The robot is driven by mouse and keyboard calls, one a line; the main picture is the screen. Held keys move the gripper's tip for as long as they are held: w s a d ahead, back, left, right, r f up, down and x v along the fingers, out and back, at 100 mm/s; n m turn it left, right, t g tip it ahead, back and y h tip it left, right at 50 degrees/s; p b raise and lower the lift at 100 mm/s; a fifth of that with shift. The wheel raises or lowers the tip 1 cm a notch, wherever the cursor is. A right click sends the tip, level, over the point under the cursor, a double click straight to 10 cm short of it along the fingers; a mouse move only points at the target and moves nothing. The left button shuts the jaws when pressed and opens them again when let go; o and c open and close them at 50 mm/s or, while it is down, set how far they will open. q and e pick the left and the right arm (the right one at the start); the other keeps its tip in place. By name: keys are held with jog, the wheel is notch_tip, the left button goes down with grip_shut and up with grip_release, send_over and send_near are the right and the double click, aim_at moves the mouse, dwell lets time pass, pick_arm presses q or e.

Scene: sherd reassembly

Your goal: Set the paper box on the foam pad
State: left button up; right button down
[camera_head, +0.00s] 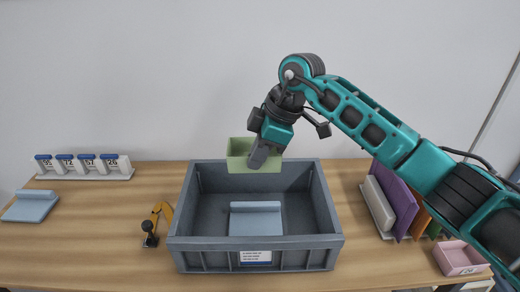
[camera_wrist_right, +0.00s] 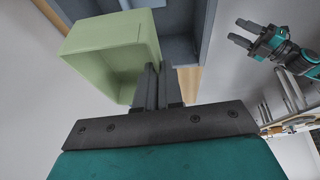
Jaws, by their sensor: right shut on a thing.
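The paper box is a light green open box (camera_head: 238,160), held in the air above the back part of the grey crate. My right gripper (camera_head: 262,157) is shut on one wall of it. In the right wrist view the green box (camera_wrist_right: 105,60) sits to the left of the right gripper's fingers (camera_wrist_right: 157,75). A pale blue foam pad (camera_head: 256,220) lies on the crate floor, below and apart from the box. My left gripper (camera_wrist_right: 243,32) shows only in the right wrist view, empty, with its fingers apart.
The grey crate (camera_head: 190,240) has high walls around the pad. Another pale blue piece (camera_head: 30,206) and a number rack (camera_head: 85,166) are at the left. A yellow-black tool (camera_head: 152,228) lies left of the crate. Upright boards (camera_head: 398,200) and a pink box (camera_head: 459,260) are at the right.

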notch_tip(320, 180, down, 6)
jog(key=b, duration=0.3)
jog(key=shift+r+b, duration=0.15)
jog(key=shift+b, duration=0.25)
notch_tip(320, 180, down, 3)
jog(key=b, duration=0.9)
send_over(258, 226)
jog(key=s, duration=0.4)
notch_tip(258, 226, down, 8)
jog(key=shift+w+f+b, duration=0.2)
jog(key=shift+f+b, duration=0.3)
jog(key=shift+f, duration=0.15)
jog(key=shift+f+b, duration=0.5)
jog(key=shift+f, duration=0.8)
pick_arm(q)
notch_tip(258, 226, down, 11)
jog(key=w+d+h, duration=0.1)
jog(key=d, duration=0.2)
jog(key=shift+w+r, duration=0.15)
jog(key=shift+w, duration=0.1)
pick_arm(e)
jog(key=shift+f, duration=0.35)
pick_arm(q)
jog(key=shift+f, duration=0.2)
pick_arm(e)
jog(key=shift+f, duration=0.65)
